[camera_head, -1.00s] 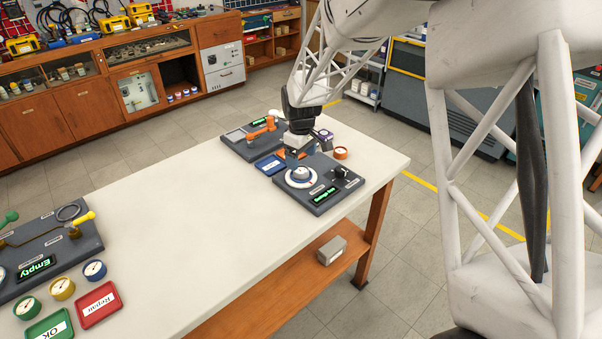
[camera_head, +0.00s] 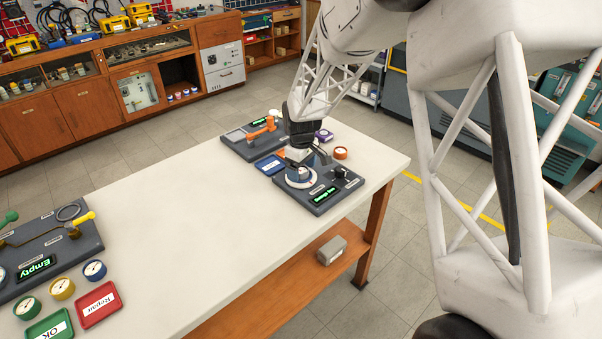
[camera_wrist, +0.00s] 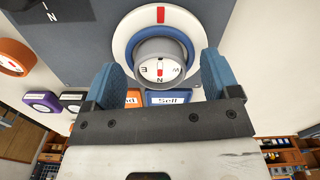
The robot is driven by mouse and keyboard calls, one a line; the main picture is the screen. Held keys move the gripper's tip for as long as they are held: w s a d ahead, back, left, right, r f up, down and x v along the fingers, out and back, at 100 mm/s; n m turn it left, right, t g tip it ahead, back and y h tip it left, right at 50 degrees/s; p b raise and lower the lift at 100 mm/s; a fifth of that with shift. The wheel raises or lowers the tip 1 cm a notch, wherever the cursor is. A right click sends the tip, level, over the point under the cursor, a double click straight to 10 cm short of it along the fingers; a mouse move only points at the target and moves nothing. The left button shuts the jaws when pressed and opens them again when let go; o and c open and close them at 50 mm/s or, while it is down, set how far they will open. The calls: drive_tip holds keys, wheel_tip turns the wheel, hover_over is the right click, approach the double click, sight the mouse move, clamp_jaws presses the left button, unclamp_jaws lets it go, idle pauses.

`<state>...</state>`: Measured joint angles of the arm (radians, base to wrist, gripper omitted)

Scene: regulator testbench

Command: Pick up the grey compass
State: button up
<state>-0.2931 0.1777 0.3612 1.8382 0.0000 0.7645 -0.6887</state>
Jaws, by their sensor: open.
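The grey compass (camera_wrist: 160,70) has a white face with letters and a red needle mark. In the wrist view it sits on a white dial with a blue ring (camera_wrist: 163,20). My gripper (camera_wrist: 160,62) is open, with one blue finger at the left and one at the right of the compass; I cannot tell whether they touch it. In the head view my gripper (camera_head: 299,172) is low over the dial (camera_head: 300,184) on the dark grey test board (camera_head: 318,205), and the compass is mostly hidden there.
An orange gauge (camera_head: 341,152) and a purple one (camera_head: 325,135) stand behind the board. A blue "Sell" tray (camera_wrist: 172,97) lies beside it. Another device board (camera_head: 238,148) is at the back. The middle of the white table (camera_head: 190,215) is clear.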

sight(302, 171)
drive_tip(key=c, duration=1)
drive_tip(key=shift+c, duration=0.2)
drive_tip(key=shift+r, duration=0.15)
drive_tip(key=shift+r, duration=0.5)
drive_tip(key=shift+s+d+r, duration=0.1)
drive_tip(key=shift+s+r, duration=0.1)
drive_tip(key=shift+r, duration=0.4)
drive_tip(key=shift+s+r, duration=0.15)
drive_tip(key=shift+r, duration=0.45)
drive_tip(key=s+d+r, duration=0.1)
drive_tip(key=s+d, duration=0.3)
drive_tip(key=s, duration=1)
drive_tip(key=shift+s+d+r, duration=0.15)
drive_tip(key=shift+s+d, duration=0.05)
drive_tip(key=shift+s, duration=0.15)
wheel_tip(302, 171, up, 10)
